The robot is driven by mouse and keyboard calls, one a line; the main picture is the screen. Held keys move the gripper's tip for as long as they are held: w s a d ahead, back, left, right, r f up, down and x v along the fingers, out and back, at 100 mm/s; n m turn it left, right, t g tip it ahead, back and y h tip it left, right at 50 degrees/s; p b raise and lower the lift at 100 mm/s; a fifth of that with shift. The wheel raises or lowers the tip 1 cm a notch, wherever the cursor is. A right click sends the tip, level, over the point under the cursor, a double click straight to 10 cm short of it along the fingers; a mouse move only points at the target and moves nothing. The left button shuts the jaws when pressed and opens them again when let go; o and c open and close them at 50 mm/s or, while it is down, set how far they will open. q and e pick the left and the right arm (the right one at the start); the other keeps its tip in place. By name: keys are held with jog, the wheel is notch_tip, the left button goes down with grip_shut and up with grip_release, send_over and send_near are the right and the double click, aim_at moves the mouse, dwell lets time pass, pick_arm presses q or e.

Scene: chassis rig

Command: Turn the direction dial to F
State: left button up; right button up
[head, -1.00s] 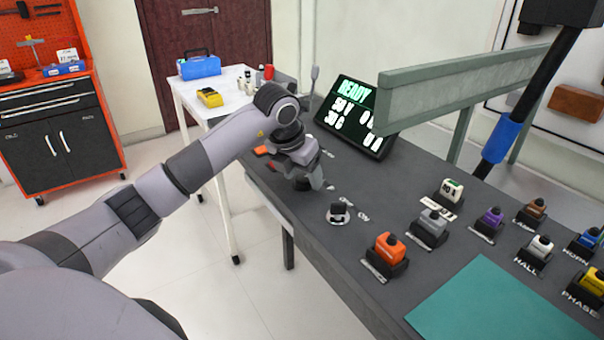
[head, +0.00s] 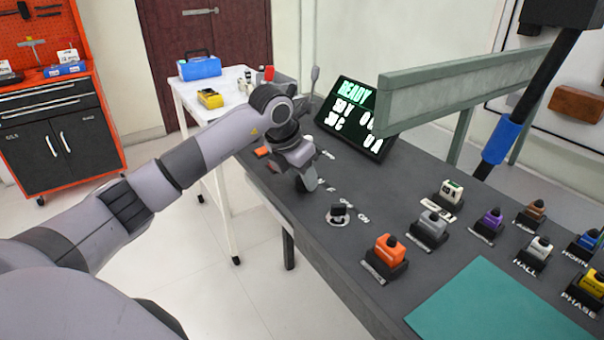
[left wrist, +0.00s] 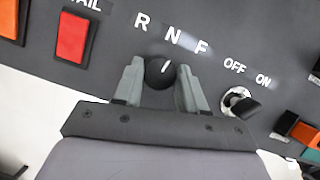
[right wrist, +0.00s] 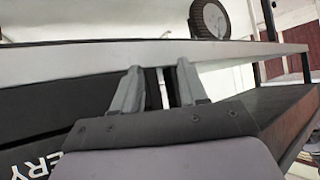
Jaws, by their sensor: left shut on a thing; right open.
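The direction dial (left wrist: 158,74) is a black round knob with a white pointer line, on the dark panel below the letters R, N and F. The line points up and slightly right, nearest N and leaning toward F. My left gripper (left wrist: 161,77) is shut on the dial, one finger on each side. In the head view my left gripper (head: 307,184) is at the panel's near left part and hides the dial. My right gripper (right wrist: 158,68) shows only in the right wrist view, open, with nothing clearly held between its fingers.
An OFF/ON key switch (left wrist: 239,103) sits close right of the dial, and a red rocker (left wrist: 72,37) to the left. The READY display (head: 355,117) stands behind. Several coloured connectors and a teal mat (head: 480,310) lie further right. A pale rail (right wrist: 100,75) crosses behind my right fingers.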

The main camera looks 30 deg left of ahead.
pick_arm(q)
jog(key=m+h, duration=0.1)
jog(key=m, duration=0.3)
jog(key=shift+a+r+g+p, duration=0.1)
jog(key=shift+a+g+p, duration=0.05)
jog(key=shift+g+p, duration=0.2)
jog(key=shift+w+m+h+p, duration=0.1)
jog(key=shift+m+h+p, duration=0.2)
jog(key=shift+m+h, duration=0.8)
jog(key=shift+m+g+y, duration=0.25)
jog(key=shift+m+y, duration=0.05)
jog(key=shift+m, duration=0.2)
jog(key=o, duration=1)
jog(key=shift+o, duration=0.2)
jog(key=v, duration=0.7)
